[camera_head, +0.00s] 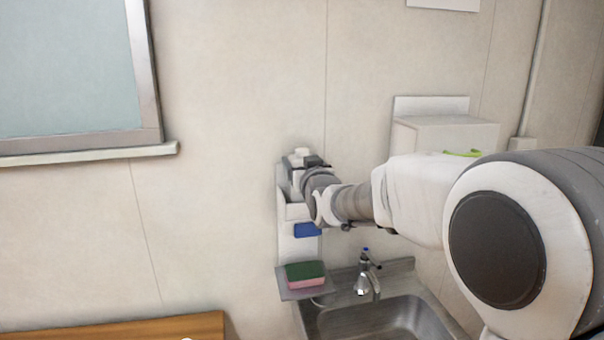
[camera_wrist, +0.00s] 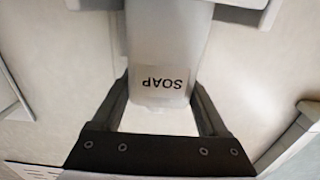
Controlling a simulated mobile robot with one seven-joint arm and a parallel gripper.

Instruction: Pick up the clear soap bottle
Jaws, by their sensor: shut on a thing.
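The soap bottle (camera_wrist: 160,55) is pale and whitish, with a label reading SOAP upside down in the wrist view. My gripper (camera_wrist: 160,97) is shut on it, with a dark finger on each side. In the head view my gripper (camera_head: 306,163) is at the wall above the sink, at the top of a pale wall holder (camera_head: 297,212). A white part of what looks like the bottle (camera_head: 299,153) shows there; the rest is hidden by my gripper and the holder. I cannot tell whether the bottle still touches the holder.
A green and pink sponge (camera_head: 305,272) lies on a small grey shelf (camera_head: 300,293) below, under a blue item (camera_head: 307,230). A faucet (camera_head: 364,278) and metal sink (camera_head: 385,322) are to the right. A white wall box (camera_head: 450,134) stands behind my arm.

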